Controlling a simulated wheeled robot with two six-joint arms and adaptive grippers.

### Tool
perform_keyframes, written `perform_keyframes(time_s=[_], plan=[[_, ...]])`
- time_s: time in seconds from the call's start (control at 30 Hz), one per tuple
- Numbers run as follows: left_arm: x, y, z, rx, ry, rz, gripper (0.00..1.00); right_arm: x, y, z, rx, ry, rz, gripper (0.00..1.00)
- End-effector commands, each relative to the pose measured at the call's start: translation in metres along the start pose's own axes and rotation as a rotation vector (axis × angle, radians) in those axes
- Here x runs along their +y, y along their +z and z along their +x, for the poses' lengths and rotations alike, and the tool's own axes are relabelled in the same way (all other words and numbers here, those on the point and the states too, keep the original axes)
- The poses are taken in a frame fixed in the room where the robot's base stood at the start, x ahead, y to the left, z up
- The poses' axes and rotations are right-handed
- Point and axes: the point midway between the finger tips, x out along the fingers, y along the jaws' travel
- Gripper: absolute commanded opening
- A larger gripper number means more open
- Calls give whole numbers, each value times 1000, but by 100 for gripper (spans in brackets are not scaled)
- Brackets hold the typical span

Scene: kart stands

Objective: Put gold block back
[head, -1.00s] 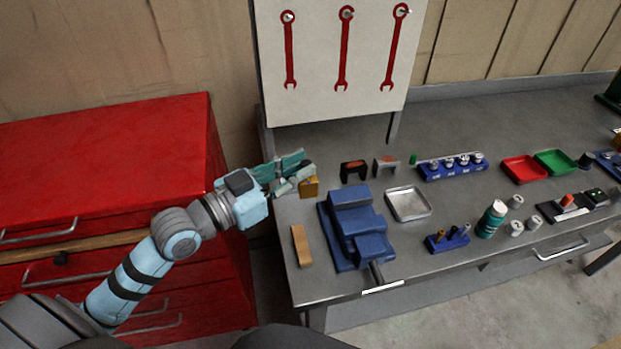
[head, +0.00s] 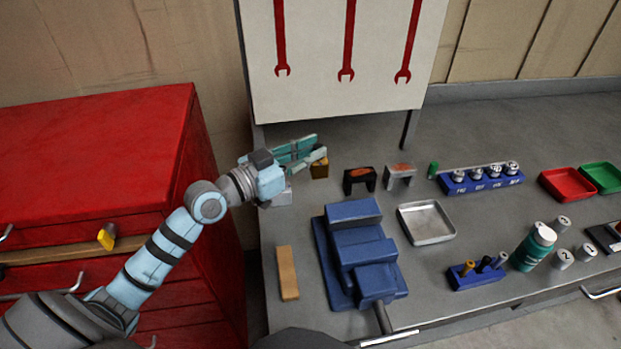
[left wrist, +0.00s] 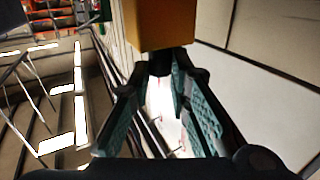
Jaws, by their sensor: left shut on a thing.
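The gold block (head: 320,169) is at the tips of my left gripper (head: 313,160), near the back left of the bench. The teal-padded fingers are shut on it, and one finger partly covers it in the head view. In the left wrist view the block (left wrist: 165,24) fills the top centre, held at the fingertips (left wrist: 165,57). I cannot tell for certain how far it is above the bench. My right gripper is not in view.
A black arch (head: 359,180) and a grey arch (head: 400,175) stand right of the gold block. A blue stepped vise (head: 358,235), wooden bar (head: 288,272) and metal tray (head: 426,222) are nearer. The red cabinet (head: 100,150) is left; the wrench board (head: 335,60) stands behind.

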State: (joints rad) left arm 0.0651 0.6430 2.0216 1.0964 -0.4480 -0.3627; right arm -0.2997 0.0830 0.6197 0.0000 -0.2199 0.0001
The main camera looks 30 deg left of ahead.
Motion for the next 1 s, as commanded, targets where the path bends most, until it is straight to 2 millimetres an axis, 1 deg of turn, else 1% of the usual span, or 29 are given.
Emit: perform_keyframes(time_s=[0.1, 0.2, 0.23, 0.5, 1.0], plan=[[1, 22, 0, 1, 0, -2, 0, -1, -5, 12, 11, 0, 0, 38], [1, 42, 1, 3, 1, -2, 0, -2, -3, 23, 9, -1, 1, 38], [1, 45, 1, 3, 1, -1, 0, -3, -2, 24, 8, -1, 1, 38], [2, 44, 1, 4, 3, 1, 0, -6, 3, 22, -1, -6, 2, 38], [2, 58, 1, 1, 3, 0, 0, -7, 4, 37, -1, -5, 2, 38]])
